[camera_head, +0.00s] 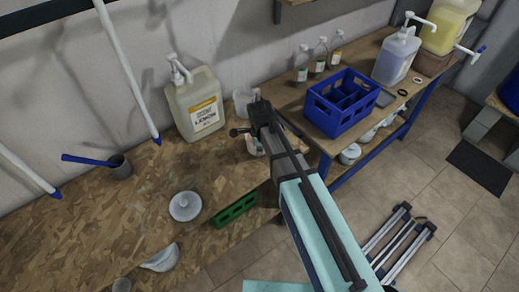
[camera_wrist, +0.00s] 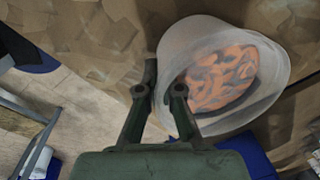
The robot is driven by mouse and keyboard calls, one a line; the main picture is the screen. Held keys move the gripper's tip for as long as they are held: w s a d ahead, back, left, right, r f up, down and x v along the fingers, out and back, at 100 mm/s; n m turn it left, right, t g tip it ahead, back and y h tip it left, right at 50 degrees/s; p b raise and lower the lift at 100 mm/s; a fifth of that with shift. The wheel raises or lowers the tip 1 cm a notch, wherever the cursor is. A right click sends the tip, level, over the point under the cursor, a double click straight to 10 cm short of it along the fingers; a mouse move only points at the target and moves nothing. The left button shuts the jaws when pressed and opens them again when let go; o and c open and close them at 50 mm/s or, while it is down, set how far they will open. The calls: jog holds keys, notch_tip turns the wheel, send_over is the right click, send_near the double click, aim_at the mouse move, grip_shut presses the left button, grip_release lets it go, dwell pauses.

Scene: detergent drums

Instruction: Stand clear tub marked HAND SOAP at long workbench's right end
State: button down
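A clear tub with a pale, translucent wall and orange pieces inside shows in the wrist view (camera_wrist: 270,105). In the head view, part of a labelled tub (camera_head: 252,146) shows under my gripper (camera_head: 250,130), near the wooden board's right end. I cannot read its label. In the wrist view my gripper (camera_wrist: 163,82) is at the tub's left rim, with one finger beside the wall and the other overlapping it. I cannot tell whether the fingers press on the wall. The tub's far side is partly hidden by my arm in the head view.
A lemon pump jug (camera_head: 200,108) and a clear cup (camera_head: 242,100) stand behind. A blue crate (camera_head: 323,118) and bottles stand on the right bench.

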jog(key=shift+f, duration=0.15)
jog(key=c, duration=1.3)
grip_release()
jog(key=shift+s+d+r+b, duration=0.15)
jog(key=shift+r+b, duration=0.4)
jog(key=shift+r, duration=1.5)
jog(key=shift+s+a+r+b, duration=0.1)
jog(key=shift+s+r+b, duration=0.35)
jog(key=shift+r, duration=1.65)
jog(key=shift+d+r+b, duration=0.1)
jog(key=shift+r+b, duration=0.6)
jog(key=shift+r, duration=1.35)
